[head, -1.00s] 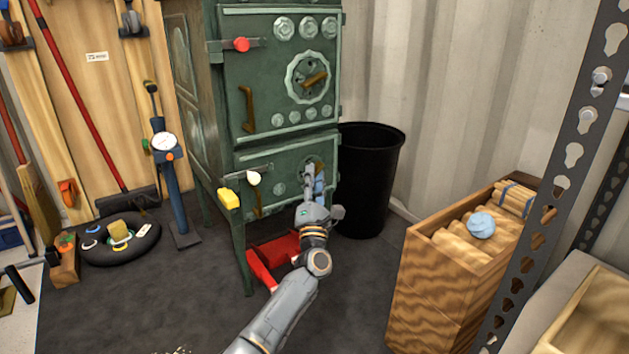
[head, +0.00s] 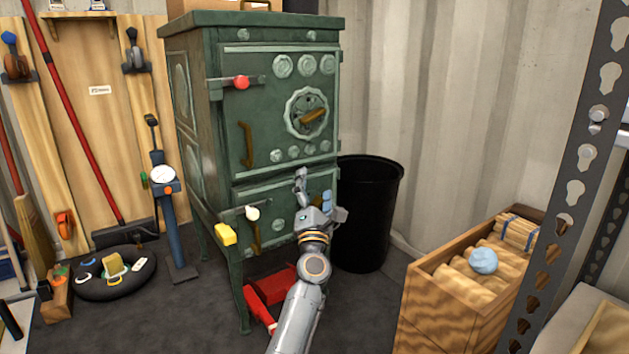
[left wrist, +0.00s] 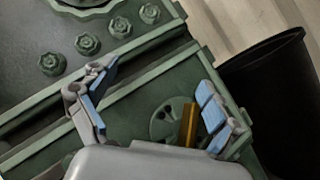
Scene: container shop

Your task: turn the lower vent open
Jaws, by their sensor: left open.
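The green stove (head: 208,150) stands at the back, with an upper and a lower door. The lower vent (left wrist: 163,122) is a round disc on the lower door with a brass handle (left wrist: 187,124), which looks close to upright in the left wrist picture. My left gripper (head: 313,190) is in front of the lower door and hides the vent in the head view. In the left wrist view my left gripper (left wrist: 155,106) is open, with blue-padded fingers on either side of the vent and its handle. No contact with the handle is visible. My right gripper is out of view.
A black bin (head: 368,215) stands close at the stove's right. A wooden crate of logs (head: 440,300) is at right, near a metal rack post (head: 568,190). A red object (head: 270,290) lies below the stove.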

